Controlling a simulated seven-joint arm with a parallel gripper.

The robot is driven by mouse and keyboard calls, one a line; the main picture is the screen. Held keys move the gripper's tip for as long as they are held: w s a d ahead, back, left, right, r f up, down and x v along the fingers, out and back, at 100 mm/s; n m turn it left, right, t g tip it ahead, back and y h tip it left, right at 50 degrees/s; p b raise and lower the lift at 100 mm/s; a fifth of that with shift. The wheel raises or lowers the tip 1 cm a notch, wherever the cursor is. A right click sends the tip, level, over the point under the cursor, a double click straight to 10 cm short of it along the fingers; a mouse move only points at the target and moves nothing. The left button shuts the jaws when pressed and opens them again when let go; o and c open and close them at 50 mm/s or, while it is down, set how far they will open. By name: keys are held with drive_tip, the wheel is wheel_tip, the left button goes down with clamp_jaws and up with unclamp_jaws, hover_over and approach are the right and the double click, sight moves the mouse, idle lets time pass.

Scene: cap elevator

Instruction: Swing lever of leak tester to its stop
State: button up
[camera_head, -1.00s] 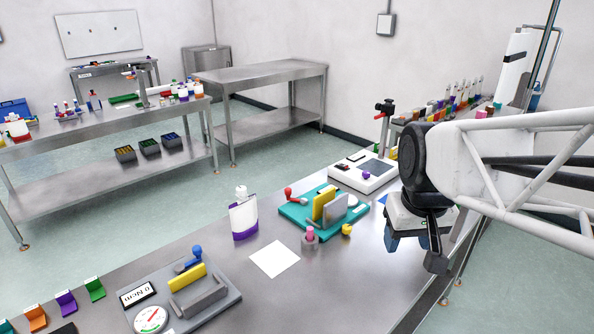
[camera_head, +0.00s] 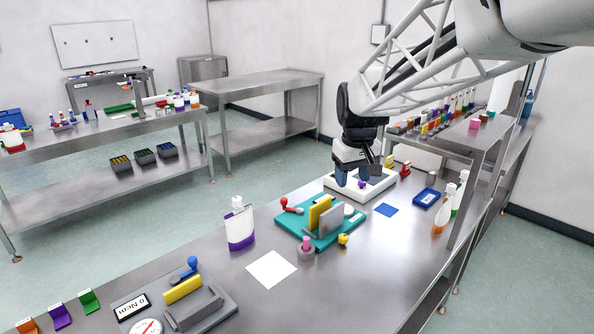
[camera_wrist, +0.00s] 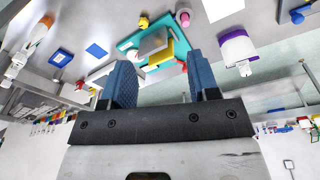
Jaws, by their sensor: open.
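A teal-based fixture (camera_head: 288,219) stands mid-bench with a red-knobbed lever (camera_head: 285,201), a yellow block and a grey block. Nearer at left is a grey-based device with a dial, a display reading "0 Ncm" and a blue-knobbed lever (camera_head: 192,262). No readable label marks either as the leak tester. My gripper (camera_head: 353,178) is open and empty. It hangs over or just in front of a white instrument (camera_head: 380,188), behind and right of the teal fixture. In the wrist view, the teal base (camera_wrist: 129,42) shows beyond the open fingers (camera_wrist: 161,72).
A white bottle with a purple band (camera_head: 240,228) stands left of the teal fixture. A white sheet (camera_head: 271,269), a pink-topped post (camera_head: 306,245) and a yellow knob (camera_head: 343,239) lie nearby. Bottles and a blue tray (camera_head: 426,197) are at right.

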drive_tip(key=w+a+f+n, duration=0.1)
drive_tip(key=w+a+f, duration=0.1)
drive_tip(key=w, duration=0.4)
drive_tip(key=w+a+f+n, duration=0.1)
drive_tip(key=w+a+f, duration=0.15)
drive_tip(key=w, duration=0.35)
drive_tip(key=n+g, duration=0.2)
drive_tip(key=n, duration=0.2)
hover_over(284, 199)
wheel_tip(284, 199, down, 18)
drive_tip(key=shift+d+f, duration=0.1)
drive_tip(key=shift+f, duration=0.1)
drive_tip(key=shift+w+f, duration=0.15)
drive_tip(key=shift+f, duration=0.1)
drive_tip(key=shift+f, duration=0.1)
drive_tip(key=shift+f, duration=3.75)
clamp_jaws()
